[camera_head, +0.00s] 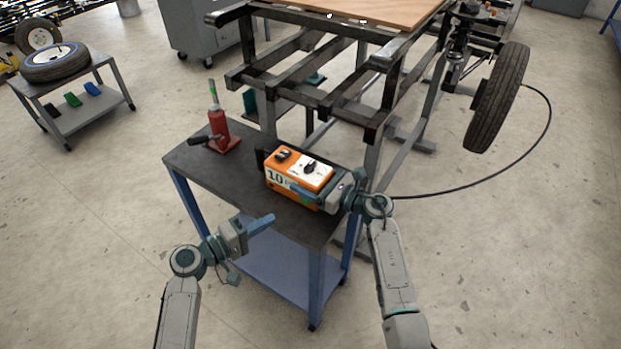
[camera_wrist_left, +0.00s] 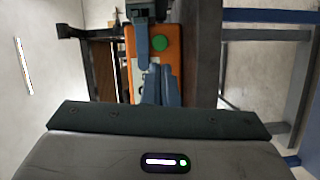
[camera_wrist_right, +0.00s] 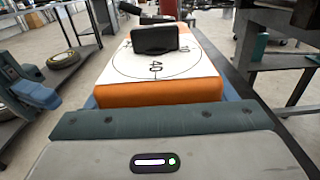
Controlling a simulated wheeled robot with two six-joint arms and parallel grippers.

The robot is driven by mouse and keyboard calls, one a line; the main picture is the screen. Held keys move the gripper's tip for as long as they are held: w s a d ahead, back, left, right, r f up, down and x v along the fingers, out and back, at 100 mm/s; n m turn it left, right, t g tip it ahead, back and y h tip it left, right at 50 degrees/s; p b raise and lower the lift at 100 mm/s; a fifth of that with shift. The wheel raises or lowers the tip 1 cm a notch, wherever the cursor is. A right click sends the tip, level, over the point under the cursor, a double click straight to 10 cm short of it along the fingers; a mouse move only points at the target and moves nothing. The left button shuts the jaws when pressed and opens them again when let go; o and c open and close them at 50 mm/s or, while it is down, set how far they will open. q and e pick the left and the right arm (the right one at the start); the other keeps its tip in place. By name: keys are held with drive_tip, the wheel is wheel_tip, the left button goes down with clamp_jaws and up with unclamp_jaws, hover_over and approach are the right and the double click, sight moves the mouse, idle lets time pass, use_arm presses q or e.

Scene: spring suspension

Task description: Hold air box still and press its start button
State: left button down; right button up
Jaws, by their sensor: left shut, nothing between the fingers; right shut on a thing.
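The orange air box (camera_head: 273,180) with a white dial panel and black knobs sits on the dark top of a small blue-legged cart. My right gripper (camera_head: 305,193) is shut on the box at its right end. In the right wrist view the box's white dial face (camera_wrist_right: 120,75) and black knob (camera_wrist_right: 155,39) show. The green start button (camera_wrist_left: 160,44) shows on the box's orange side in the left wrist view; it is hidden in the head view. My left gripper (camera_head: 262,224) is shut and empty, in front of the box and apart from it.
A red bottle jack (camera_head: 219,130) stands on the cart (camera_head: 185,155) left of the box. A dark metal frame (camera_head: 300,62) stands behind. A black hose (camera_head: 470,190) runs to a mounted tyre (camera_head: 497,98). Open floor lies in front and left.

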idle(0.4)
use_arm(q)
drive_tip(key=s+g+y, duration=0.1)
drive_tip(key=g, duration=0.1)
drive_tip(key=s+d+g+y, duration=0.1)
drive_tip(key=g, duration=0.1)
drive_tip(key=s+g+y, duration=0.1)
drive_tip(key=g, duration=0.1)
drive_tip(key=shift+s+d+r+y, duration=0.15)
drive_tip(key=shift+s+d+y, duration=0.1)
drive_tip(key=shift+y, duration=0.15)
drive_tip(key=shift+w, duration=0.1)
drive_tip(key=shift+w+d, duration=0.9)
drive_tip(key=shift+w, duration=0.25)
drive_tip(key=shift+w+d, duration=0.85)
drive_tip(key=shift+w, duration=0.35)
drive_tip(key=shift+w+d, duration=0.9)
drive_tip(key=shift+w, duration=0.25)
drive_tip(key=shift+w, duration=0.15)
drive_tip(key=shift+w+d, duration=0.2)
drive_tip(key=shift+d, duration=0.05)
